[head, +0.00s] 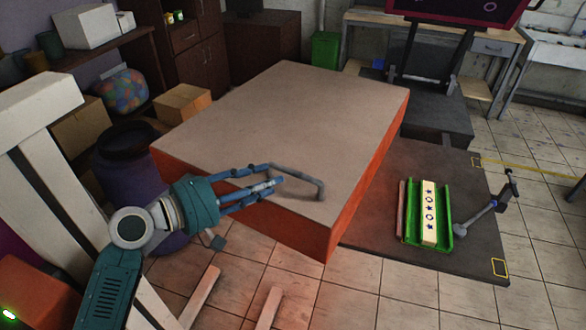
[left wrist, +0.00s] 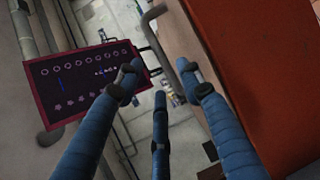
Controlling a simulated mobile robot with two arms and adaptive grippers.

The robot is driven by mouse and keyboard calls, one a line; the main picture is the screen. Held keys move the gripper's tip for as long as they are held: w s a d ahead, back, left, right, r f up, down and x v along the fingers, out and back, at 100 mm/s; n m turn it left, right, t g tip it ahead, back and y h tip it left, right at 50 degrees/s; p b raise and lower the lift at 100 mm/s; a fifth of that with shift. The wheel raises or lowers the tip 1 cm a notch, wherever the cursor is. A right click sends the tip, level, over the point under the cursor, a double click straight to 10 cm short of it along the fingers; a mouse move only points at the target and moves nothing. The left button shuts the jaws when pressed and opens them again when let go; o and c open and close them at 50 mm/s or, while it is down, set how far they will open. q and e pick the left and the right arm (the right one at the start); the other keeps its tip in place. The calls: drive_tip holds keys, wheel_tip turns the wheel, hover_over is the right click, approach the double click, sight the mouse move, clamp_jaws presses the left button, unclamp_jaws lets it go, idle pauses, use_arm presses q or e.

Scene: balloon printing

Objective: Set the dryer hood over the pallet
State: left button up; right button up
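The dryer hood looks to be the large box with a grey-brown top (head: 290,120) and orange-red sides, in the middle of the head view. A bent grey handle (head: 312,178) stands on its top near the front corner. My left gripper (head: 272,180) is at the left end of this handle, its blue fingers spread. In the left wrist view the fingers (left wrist: 160,76) are apart with nothing clearly between them; the handle (left wrist: 150,22) shows beyond them. What looks to be the pallet is a cream strip (head: 429,212) with dark printed marks, in a green holder. My right gripper is not in view.
The green holder (head: 445,236) rests on a dark mat (head: 470,255) right of the hood. A jointed grey lever (head: 480,215) stands beside it. A dark barrel (head: 125,180) and boxes are at the left. A framed panel (left wrist: 85,80) shows in the left wrist view.

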sight(292, 173)
use_arm(q)
drive_tip(key=p+x, duration=0.2)
drive_tip(key=x, duration=0.5)
drive_tip(key=shift+w+d, duration=0.15)
drive_tip(key=shift+d, duration=0.15)
drive_tip(key=shift+w+d+f, duration=0.15)
drive_tip(key=shift+w+d, duration=0.15)
drive_tip(key=shift+d, duration=0.05)
clamp_jaws()
